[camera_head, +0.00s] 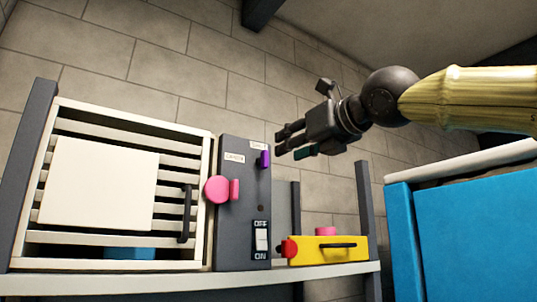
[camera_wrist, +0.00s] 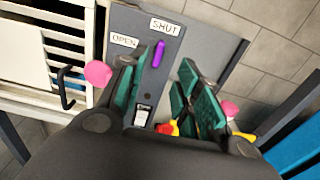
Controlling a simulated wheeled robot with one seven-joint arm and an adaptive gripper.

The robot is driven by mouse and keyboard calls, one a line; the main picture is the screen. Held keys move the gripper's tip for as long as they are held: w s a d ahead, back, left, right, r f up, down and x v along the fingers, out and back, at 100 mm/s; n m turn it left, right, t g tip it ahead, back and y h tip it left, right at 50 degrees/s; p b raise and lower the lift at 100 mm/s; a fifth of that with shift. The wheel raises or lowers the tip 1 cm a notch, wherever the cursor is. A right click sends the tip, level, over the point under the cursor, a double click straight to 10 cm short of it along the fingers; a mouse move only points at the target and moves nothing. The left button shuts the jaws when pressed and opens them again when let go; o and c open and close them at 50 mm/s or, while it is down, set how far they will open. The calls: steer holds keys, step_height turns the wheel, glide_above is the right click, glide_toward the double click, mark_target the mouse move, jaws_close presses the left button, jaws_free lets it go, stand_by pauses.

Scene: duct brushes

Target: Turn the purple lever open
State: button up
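The purple lever (camera_head: 264,160) is on the upper part of a dark grey panel (camera_head: 232,240). In the wrist view the lever (camera_wrist: 158,54) stands nearly upright, just below the SHUT label (camera_wrist: 165,27). The OPEN label (camera_wrist: 124,41) is to its left. My gripper (camera_head: 282,142) is to the right of the lever in the head view, with its fingers pointing left toward the panel. In the wrist view its teal fingers (camera_wrist: 165,62) are spread, with the lever showing between their tips. The gripper is open and empty. I cannot see any contact with the lever.
A pink knob (camera_head: 217,189) sticks out left of the lever. An OFF/ON switch (camera_head: 261,238) is lower on the panel. A slatted white cabinet (camera_head: 202,200) stands left, a yellow drawer (camera_head: 310,255) lower right, and a blue cabinet (camera_head: 470,235) far right.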

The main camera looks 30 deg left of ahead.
mark_target(267, 156)
steer(key=p+x, duration=0.3)
steer(key=x, duration=0.6)
steer(key=shift+a, duration=0.25)
steer(key=shift+w, duration=0.1)
steer(key=shift+d, duration=0.1)
jaws_close()
